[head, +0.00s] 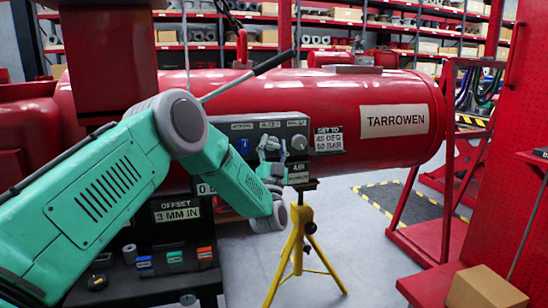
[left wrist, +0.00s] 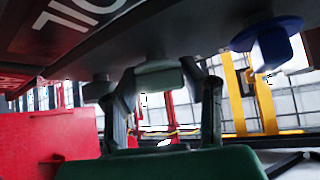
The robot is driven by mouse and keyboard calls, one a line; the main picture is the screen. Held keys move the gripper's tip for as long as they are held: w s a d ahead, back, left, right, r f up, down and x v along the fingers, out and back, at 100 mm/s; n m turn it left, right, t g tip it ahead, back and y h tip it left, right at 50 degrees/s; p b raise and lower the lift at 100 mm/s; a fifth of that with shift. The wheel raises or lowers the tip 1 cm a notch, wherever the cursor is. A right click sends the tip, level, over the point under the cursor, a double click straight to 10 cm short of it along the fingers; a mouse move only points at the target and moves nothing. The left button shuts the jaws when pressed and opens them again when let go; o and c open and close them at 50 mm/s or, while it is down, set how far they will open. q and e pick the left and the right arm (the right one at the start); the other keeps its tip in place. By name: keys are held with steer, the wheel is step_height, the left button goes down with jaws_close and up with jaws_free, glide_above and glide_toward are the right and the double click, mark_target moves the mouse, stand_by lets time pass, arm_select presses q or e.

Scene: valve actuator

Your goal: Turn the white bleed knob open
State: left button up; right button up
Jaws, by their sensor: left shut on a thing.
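The dark control panel (head: 222,133) is fixed in front of the red tank. My left gripper (head: 270,150) is at the panel's middle, and its fingers cover most of what they hold in the head view. In the left wrist view the gripper (left wrist: 165,95) has one finger on each side of a pale, whitish knob (left wrist: 158,78), the middle one of three, and is shut on it. A blue knob (head: 243,146) is left of the gripper; it also shows in the left wrist view (left wrist: 270,42). A grey round knob (head: 299,142) is on the right.
The red tank (head: 335,100) marked TARROWEN lies behind the panel. A yellow stand (head: 300,225) is below the gripper. A black bench (head: 150,285) with small coloured blocks is at the lower left. A cardboard box (head: 485,288) and red cabinet are at the right.

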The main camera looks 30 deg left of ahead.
arm_select(q)
steer(key=shift+f+n+g+y+b, duration=0.25)
steer(key=shift+n+g+y+b, duration=0.45)
steer(key=shift+n+y, duration=0.75)
steer(key=shift+f+n+g+y+b, duration=0.25)
steer(key=shift+n+g+y+b, duration=0.2)
steer(key=shift+n+g+y, duration=0.65)
steer(key=shift+n, duration=0.85)
steer(key=o, duration=1.2)
steer(key=shift+r, duration=0.2)
steer(key=shift+w+f+v, duration=0.1)
steer(key=shift+f+v, duration=0.05)
steer(key=shift+v, duration=2.85)
steer(key=shift+w+f+v, duration=0.1)
steer(key=shift+f+v, duration=0.05)
steer(key=shift+v, duration=2.85)
